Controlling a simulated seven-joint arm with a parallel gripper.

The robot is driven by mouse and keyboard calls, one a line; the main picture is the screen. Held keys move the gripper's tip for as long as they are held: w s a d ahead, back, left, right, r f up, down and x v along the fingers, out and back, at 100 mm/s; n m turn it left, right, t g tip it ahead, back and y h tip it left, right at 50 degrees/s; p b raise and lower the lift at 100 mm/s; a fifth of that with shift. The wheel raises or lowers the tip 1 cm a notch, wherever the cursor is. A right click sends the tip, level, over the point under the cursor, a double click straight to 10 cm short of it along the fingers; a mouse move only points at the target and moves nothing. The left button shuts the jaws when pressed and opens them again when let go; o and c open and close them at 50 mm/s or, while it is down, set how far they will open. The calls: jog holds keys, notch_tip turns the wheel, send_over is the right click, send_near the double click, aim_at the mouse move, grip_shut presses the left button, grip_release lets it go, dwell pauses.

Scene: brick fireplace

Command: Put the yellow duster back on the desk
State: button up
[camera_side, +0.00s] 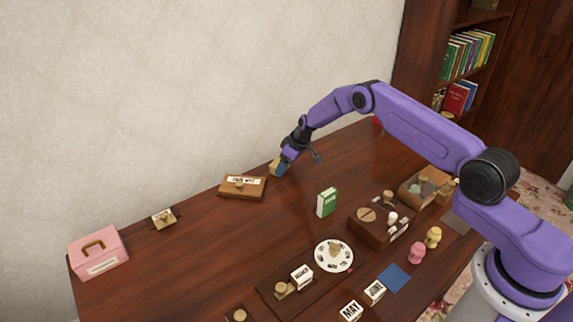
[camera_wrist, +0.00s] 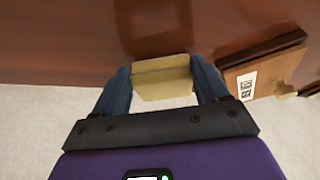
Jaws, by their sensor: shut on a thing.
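The yellow duster shows in the wrist view as a plain tan-yellow block (camera_wrist: 162,82) between my two blue fingers. My gripper (camera_wrist: 162,74) is shut on it, with one finger at each end. In the side view my gripper (camera_side: 279,168) is low at the back edge of the desk (camera_side: 255,228), by the wall. A yellowish side of the duster (camera_side: 274,165) shows there beside the fingers. I cannot tell whether the duster touches the desk or hangs just above it.
A labelled wooden box (camera_side: 242,186) lies close left of my gripper; it also shows in the wrist view (camera_wrist: 262,66). A green book (camera_side: 327,202) stands nearer the front. A wooden organizer (camera_side: 372,232) is to the right. The desk between gripper and book is clear.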

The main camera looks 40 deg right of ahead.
jog(key=shift+f, duration=0.1)
jog(key=o, duration=1)
jog(key=shift+v, duration=6.1)
